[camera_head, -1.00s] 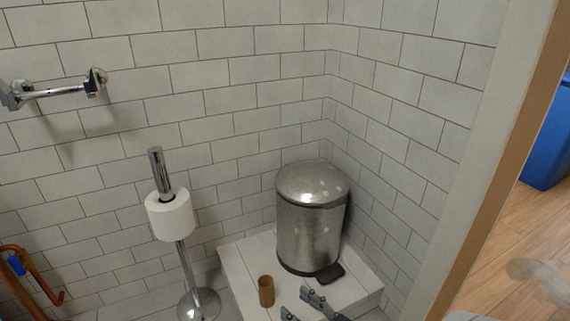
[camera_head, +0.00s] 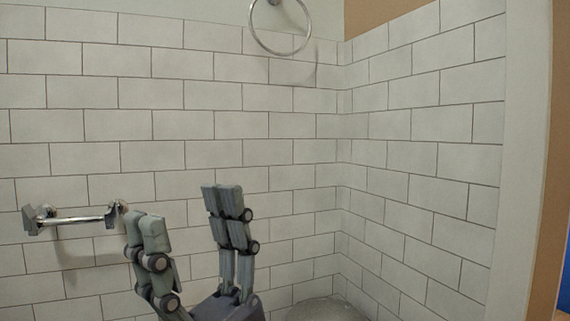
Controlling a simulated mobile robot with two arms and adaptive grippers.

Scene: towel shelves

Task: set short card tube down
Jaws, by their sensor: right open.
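My right gripper (camera_head: 187,208) points upward in front of the tiled wall at the lower middle of the head view. Its fingers are spread wide apart with nothing between them. The short card tube is out of view now, below the bottom edge of the picture. My left gripper is not in view.
The rounded lid of a metal pedal bin (camera_head: 326,309) shows at the bottom edge, in the corner. An empty chrome holder bar (camera_head: 80,220) is on the wall at the left. A towel ring (camera_head: 281,48) hangs at the top. A door frame (camera_head: 545,170) stands at the right.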

